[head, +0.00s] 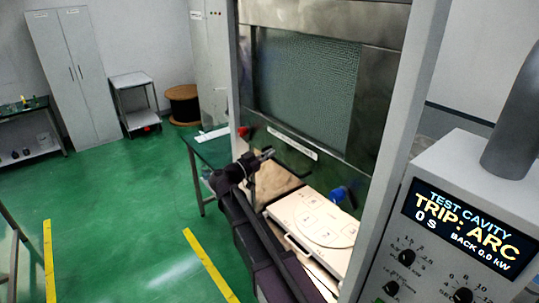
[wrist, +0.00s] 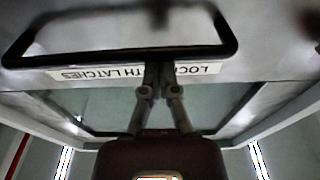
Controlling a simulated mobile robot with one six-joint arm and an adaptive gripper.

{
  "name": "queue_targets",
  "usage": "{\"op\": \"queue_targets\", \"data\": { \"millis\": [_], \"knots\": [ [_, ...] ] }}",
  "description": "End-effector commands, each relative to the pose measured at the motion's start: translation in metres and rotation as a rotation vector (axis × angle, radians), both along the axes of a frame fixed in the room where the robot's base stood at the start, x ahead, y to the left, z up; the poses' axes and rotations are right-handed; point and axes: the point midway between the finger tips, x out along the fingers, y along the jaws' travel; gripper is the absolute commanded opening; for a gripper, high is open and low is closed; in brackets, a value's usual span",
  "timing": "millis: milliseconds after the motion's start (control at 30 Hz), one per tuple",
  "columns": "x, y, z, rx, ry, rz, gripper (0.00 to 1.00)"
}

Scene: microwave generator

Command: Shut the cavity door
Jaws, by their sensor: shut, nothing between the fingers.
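The cavity door (head: 305,90) is a metal panel with a mesh window and a label strip (head: 292,142) low on it. It looks raised, with a gap below it. A black bar handle (wrist: 120,50) crosses the wrist view, where the label reads upside down. My gripper (head: 268,154) is at the lower left of the door in the head view. In the wrist view my gripper (wrist: 158,70) is shut and empty, its fingertips over the label and close to the handle. I cannot tell whether they touch it.
A white tray (head: 315,221) lies below the door. A blue knob (head: 338,193) and a red knob (head: 243,132) flank the opening. A control panel (head: 460,235) at right shows "TRIP: ARC". A green table (head: 213,148) stands behind my arm. Green floor is open at left.

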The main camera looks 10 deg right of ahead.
Motion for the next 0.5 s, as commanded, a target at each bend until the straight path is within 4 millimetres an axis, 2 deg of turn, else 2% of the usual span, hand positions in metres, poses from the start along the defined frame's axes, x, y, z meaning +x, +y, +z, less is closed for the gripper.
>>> {"op": "queue_targets", "data": {
  "millis": [500],
  "knots": [
    [0.0000, 0.0000, -0.0054, 0.000, 0.000, 0.000, 0.00]
  ]
}}
